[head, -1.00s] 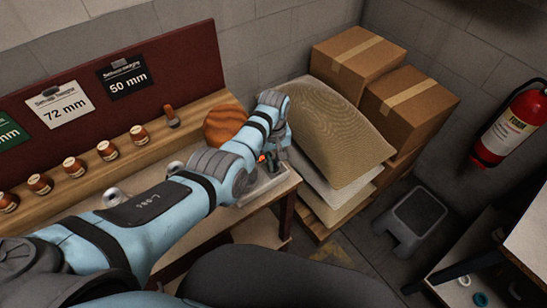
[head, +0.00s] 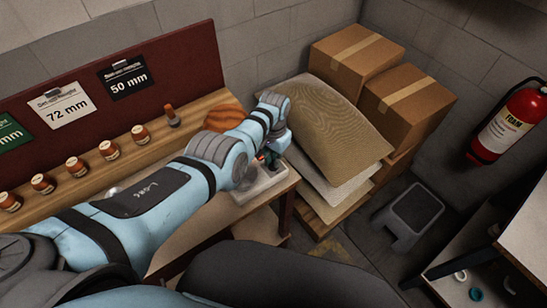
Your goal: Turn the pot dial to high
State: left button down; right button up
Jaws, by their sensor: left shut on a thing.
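My left arm reaches across the bench to its right end. My left gripper (head: 268,158) points down at a pale box-like unit (head: 262,188) on the bench corner, which I take to be the pot's base. The gripper is shut on a small part there, most likely the pot dial. The fingers and wrist cover the dial, so its pointer and markings cannot be read. My right gripper is out of view.
Several small jars (head: 108,149) line the wooden shelf behind my arm. Stacked sacks (head: 335,125) and cardboard boxes (head: 405,105) stand right of the bench. A grey step stool (head: 412,215) is on the floor. A fire extinguisher (head: 508,125) hangs at the right.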

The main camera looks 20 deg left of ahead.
pick_arm(q)
jog(key=m, duration=0.5)
jog(key=shift+d+m, duration=0.1)
jog(key=shift+m, duration=0.2)
jog(key=m, duration=0.5)
jog(key=shift+s+p, duration=0.15)
jog(key=shift+p, duration=0.25)
jog(key=m, duration=0.5)
jog(key=shift+s+m, duration=0.1)
jog(key=shift+m, duration=0.3)
jog(key=m, duration=0.4)
jog(key=shift+m+p, duration=0.3)
jog(key=shift+m, duration=0.1)
jog(key=shift+s+f, duration=0.1)
jog(key=c, duration=1.7)
grip_release()
